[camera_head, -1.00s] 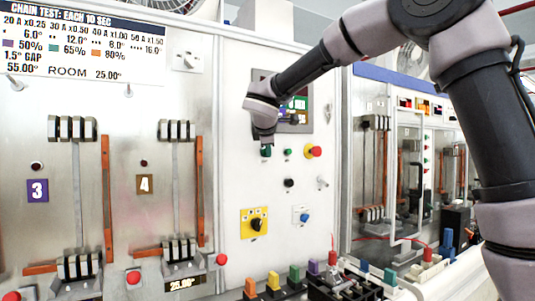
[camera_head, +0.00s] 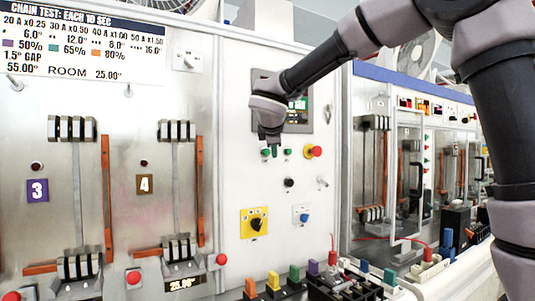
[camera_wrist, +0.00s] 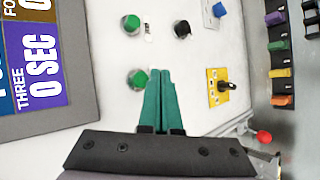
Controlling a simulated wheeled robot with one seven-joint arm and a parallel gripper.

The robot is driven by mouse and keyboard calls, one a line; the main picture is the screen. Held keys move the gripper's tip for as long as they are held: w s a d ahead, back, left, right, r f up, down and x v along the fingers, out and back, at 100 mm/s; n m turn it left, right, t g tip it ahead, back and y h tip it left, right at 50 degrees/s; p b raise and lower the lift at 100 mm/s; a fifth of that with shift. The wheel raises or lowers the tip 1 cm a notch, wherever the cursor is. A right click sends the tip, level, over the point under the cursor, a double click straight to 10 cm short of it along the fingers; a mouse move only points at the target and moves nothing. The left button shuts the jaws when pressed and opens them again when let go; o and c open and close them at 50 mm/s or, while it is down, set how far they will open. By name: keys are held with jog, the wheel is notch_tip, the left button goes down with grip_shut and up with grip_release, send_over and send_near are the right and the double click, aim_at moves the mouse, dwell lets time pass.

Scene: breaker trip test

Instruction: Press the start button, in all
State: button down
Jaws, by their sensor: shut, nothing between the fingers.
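Two green buttons sit on the white panel below the dark display screen. The left green button (camera_head: 265,153) is the lower one in the wrist view (camera_wrist: 137,78). The right green button (camera_head: 288,152) is the upper one in the wrist view (camera_wrist: 132,24). I cannot read which one is labelled start. My gripper (camera_head: 273,152) is shut and empty, its green fingertips close to the left green button. In the wrist view the fingertips (camera_wrist: 166,74) appear just beside that button; whether they touch the panel I cannot tell.
A red mushroom button (camera_head: 313,151) is right of the green buttons. A black button (camera_head: 289,183), a yellow selector plate (camera_head: 253,222) and a blue knob (camera_head: 302,214) sit lower. The display screen (camera_head: 298,118) is partly behind my arm. Breaker columns stand to the left.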

jog(key=shift+s+d, duration=0.5)
jog(key=shift+s, duration=0.2)
jog(key=shift+s+d, duration=0.45)
jog(key=shift+s, duration=0.25)
jog(key=s+d+f+m+g, duration=0.1)
jog(key=s+d+m, duration=0.3)
jog(key=d, duration=0.3)
jog(key=s+d+f+m+g+h, duration=0.1)
jog(key=s+d+m+g, duration=0.2)
jog(key=d, duration=0.4)
jog(key=s+d+f+m, duration=0.1)
jog(key=s+d+m, duration=0.35)
jog(key=d, duration=0.35)
jog(key=s+d+f+m+y, duration=0.1)
jog(key=s+d+f+m, duration=0.1)
jog(key=s+m, duration=0.4)
jog(key=s+d+f+m+y, duration=0.2)
jog(key=s+f+m, duration=0.1)
jog(key=s+m, duration=0.3)
jog(key=shift+s+d, duration=0.35)
jog(key=shift+s, duration=0.25)
jog(key=shift+g, duration=0.3)
